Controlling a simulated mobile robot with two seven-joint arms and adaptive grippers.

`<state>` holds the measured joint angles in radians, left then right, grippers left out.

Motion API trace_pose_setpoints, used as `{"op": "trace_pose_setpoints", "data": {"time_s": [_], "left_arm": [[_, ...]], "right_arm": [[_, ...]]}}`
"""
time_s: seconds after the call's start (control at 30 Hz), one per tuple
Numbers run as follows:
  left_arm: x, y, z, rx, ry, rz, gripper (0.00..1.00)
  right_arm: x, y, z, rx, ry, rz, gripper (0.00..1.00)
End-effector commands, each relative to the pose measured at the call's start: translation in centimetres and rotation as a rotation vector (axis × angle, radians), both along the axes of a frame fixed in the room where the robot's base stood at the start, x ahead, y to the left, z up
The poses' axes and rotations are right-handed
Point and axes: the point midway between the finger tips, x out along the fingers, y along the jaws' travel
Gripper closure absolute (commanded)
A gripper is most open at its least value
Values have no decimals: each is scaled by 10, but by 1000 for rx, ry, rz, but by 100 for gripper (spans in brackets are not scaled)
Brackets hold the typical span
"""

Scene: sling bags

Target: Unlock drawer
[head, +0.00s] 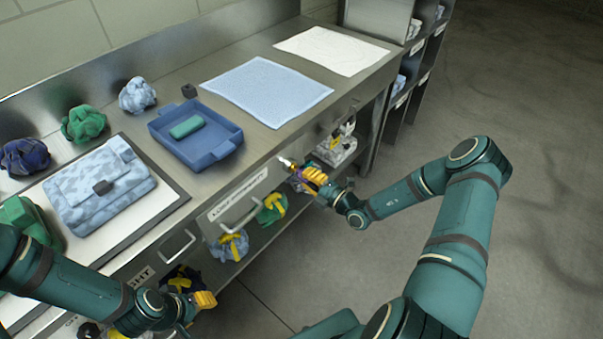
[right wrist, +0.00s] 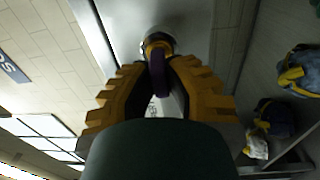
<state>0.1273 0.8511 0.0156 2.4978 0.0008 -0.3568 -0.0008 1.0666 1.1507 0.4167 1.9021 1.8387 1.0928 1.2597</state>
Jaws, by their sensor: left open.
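The drawer (head: 226,204) is a metal front under the counter with a white label and a bar handle (head: 240,220); it looks closed. My right gripper (head: 300,172) is at the right end of this front. In the right wrist view, its yellow fingers (right wrist: 158,85) close around a purple key head (right wrist: 157,72), seen edge-on. The key head stands against a round brass-and-silver lock (right wrist: 158,44). How deep the key sits is hidden. My left gripper (head: 203,300) is open and empty, low in front of the counter, left of the drawer.
On the counter (head: 185,80) lie a blue patterned bag (head: 98,187), a blue tray (head: 214,150) with a green item, a light blue cloth (head: 266,90) and a white sheet (head: 331,50). Wrapped bags (head: 229,246) sit on the shelf below. The floor at right is clear.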

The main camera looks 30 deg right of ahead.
Motion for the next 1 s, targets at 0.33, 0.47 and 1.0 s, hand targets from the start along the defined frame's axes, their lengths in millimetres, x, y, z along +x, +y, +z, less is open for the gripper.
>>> {"op": "trace_pose_setpoints", "data": {"time_s": [0.33, 0.47, 1.0], "left_arm": [[0, 0, 4, 0, 0, 0, 53], [0, 0, 10, 0, 0, 0, 53], [0, 0, 13, 0, 0, 0, 53]], "right_arm": [[0, 0, 1, 64, 26, 3, 100], [0, 0, 2, 196, 79, 11, 100], [0, 0, 0, 350, 146, 20, 100]]}}
